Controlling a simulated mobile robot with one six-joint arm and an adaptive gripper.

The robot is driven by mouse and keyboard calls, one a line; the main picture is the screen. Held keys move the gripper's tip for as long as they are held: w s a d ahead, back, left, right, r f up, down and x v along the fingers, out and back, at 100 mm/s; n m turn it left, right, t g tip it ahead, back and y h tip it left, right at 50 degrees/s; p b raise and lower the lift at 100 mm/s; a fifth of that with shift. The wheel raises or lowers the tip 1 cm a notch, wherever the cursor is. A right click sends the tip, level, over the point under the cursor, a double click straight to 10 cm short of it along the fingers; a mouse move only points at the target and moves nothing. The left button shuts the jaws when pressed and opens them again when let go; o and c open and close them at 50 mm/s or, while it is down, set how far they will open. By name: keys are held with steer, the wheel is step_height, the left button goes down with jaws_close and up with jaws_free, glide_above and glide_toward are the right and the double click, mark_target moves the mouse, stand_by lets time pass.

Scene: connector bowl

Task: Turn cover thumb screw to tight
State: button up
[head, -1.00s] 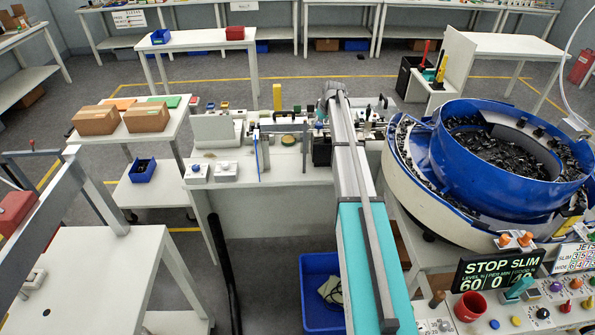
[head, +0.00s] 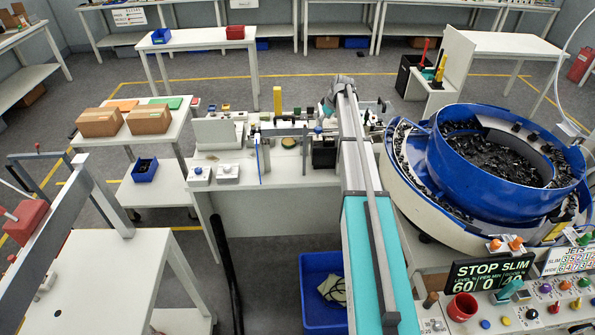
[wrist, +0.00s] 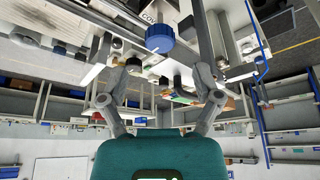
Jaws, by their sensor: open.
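My gripper (wrist: 154,66) is open, one finger on each side of the picture, with a wide empty gap between the fingertips. The knob appears beyond this gap, apart from both fingers. A small black knob (wrist: 117,43) shows near the left fingertip.
The workbench (head: 280,178) carries several small fixtures and blocks. A blue bowl feeder (head: 450,165) full of dark parts stands at the right. A control panel with a "STOP SLIM" display (head: 490,271) is in front. A blue bin (head: 315,312) is on the floor below the bench.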

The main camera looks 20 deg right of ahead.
steer(key=shift+p+v, duration=3.7)
steer(key=shift+v, duration=0.7)
steer(key=s+a+f+m+g+b, duration=0.1)
steer(key=s+a+f+b, duration=0.5)
steer(key=s+a, duration=0.3)
steer(key=s+a+f+m+g+b, duration=0.1)
steer(key=s+a+f+m+b, duration=0.1)
steer(key=s+a+f+b, duration=0.5)
steer(key=s+a+f, duration=0.1)
steer(key=a, duration=0.3)
steer(key=shift+s+f+h, duration=0.3)
steer(key=shift+s+h, duration=0.1)
steer(key=s+a+m+g, duration=0.1)
steer(key=s+a, duration=0.4)
steer(key=s, duration=0.4)
steer(key=s+a+m+h, duration=0.1)
steer(key=s+a, duration=0.4)
steer(key=s, duration=0.4)
steer(key=shift+s+m+g, duration=0.4)
steer(key=shift+a+f, duration=0.1)
steer(key=shift+f, duration=0.05)
